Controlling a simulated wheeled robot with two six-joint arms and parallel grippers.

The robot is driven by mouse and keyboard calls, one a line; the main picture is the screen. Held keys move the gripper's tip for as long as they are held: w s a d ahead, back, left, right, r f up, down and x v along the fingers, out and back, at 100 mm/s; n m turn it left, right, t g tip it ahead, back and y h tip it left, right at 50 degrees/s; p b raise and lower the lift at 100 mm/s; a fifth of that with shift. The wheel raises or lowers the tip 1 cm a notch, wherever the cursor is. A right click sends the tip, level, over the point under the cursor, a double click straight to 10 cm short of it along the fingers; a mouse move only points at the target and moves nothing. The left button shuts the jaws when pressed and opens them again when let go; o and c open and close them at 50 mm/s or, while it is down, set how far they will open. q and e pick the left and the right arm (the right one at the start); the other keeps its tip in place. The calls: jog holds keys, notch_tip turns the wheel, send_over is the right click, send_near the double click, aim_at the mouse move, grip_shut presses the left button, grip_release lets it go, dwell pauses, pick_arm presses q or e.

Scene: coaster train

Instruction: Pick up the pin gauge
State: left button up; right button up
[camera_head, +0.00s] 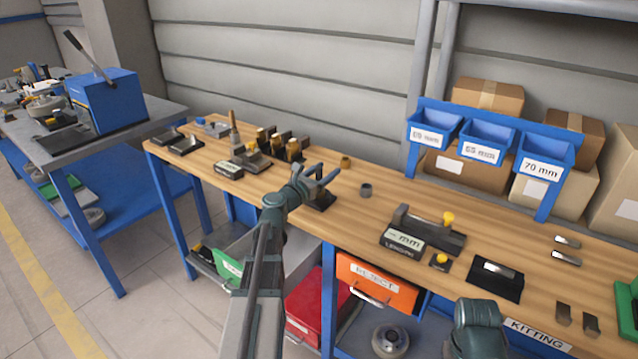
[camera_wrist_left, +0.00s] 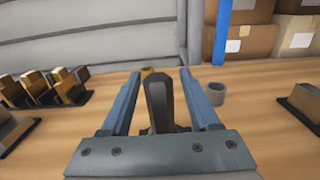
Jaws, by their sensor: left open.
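A dark, faceted upright bar, which looks like the pin gauge (camera_wrist_left: 158,100), stands between the two fingers of my left gripper (camera_wrist_left: 158,85) in the left wrist view. Both fingers are apart, with gaps on each side of the bar. In the head view my left gripper (camera_head: 322,174) is open over the workbench (camera_head: 385,215). A black base (camera_head: 322,203) shows just below it; the bar itself is mostly hidden there by the gripper. My right gripper is not in view.
A brass ring (camera_head: 346,162) and a grey ring (camera_head: 366,190) lie beyond the left gripper. Several black-and-brass blocks (camera_head: 293,150) stand to its left. A gauge with a display (camera_head: 403,238) sits to the right. Blue bins (camera_head: 487,142) hang at the back.

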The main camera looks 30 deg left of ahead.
pick_arm(q)
grip_shut()
dwell(0.5)
